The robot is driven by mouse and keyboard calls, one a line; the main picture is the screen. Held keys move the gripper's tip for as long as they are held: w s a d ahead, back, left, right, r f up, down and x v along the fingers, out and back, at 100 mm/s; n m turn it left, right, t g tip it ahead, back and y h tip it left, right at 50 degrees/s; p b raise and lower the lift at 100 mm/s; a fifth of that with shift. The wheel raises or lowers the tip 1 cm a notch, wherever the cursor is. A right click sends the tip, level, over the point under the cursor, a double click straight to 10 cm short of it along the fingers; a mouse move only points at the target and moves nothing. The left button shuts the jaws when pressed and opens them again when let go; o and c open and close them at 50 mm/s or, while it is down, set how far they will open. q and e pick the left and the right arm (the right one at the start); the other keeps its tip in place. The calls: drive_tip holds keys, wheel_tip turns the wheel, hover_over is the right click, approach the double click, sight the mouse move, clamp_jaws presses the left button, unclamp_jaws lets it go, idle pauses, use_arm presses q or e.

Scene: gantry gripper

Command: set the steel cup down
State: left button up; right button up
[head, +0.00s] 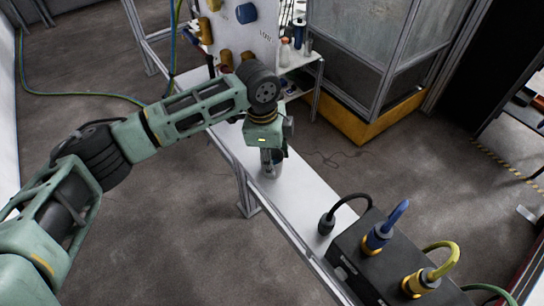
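My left arm comes in from the left, and its gripper (268,163) points down just over the narrow white bench top (228,148). A small grey, rounded thing that looks like the steel cup (279,157) is right at the fingers, partly hidden by the gripper. The fingers are small and overlap the cup in this view, so I cannot tell whether they are closed on it or only beside it. I also cannot tell whether the cup's base touches the bench. My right gripper is out of view.
A black box (362,262) with blue and yellow cable plugs stands at the near end of the bench. A white panel (240,32) and a shelf with bottles (285,51) stand at the back. The bench between the gripper and the box is mostly clear.

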use_arm(q)
drive_tip(key=o, duration=0.4)
drive_tip(key=shift+c, duration=0.2)
drive_tip(key=shift+o, duration=0.5)
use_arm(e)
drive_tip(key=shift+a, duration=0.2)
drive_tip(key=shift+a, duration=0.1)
use_arm(q)
wheel_tip(320, 180, up, 12)
drive_tip(key=a+b, duration=0.1)
drive_tip(key=b, duration=0.1)
drive_tip(key=shift+a+r, duration=0.15)
drive_tip(key=shift+a, duration=0.05)
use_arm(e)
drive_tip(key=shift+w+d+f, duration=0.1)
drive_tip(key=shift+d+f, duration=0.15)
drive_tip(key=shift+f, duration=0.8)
use_arm(q)
drive_tip(key=shift+s, duration=0.15)
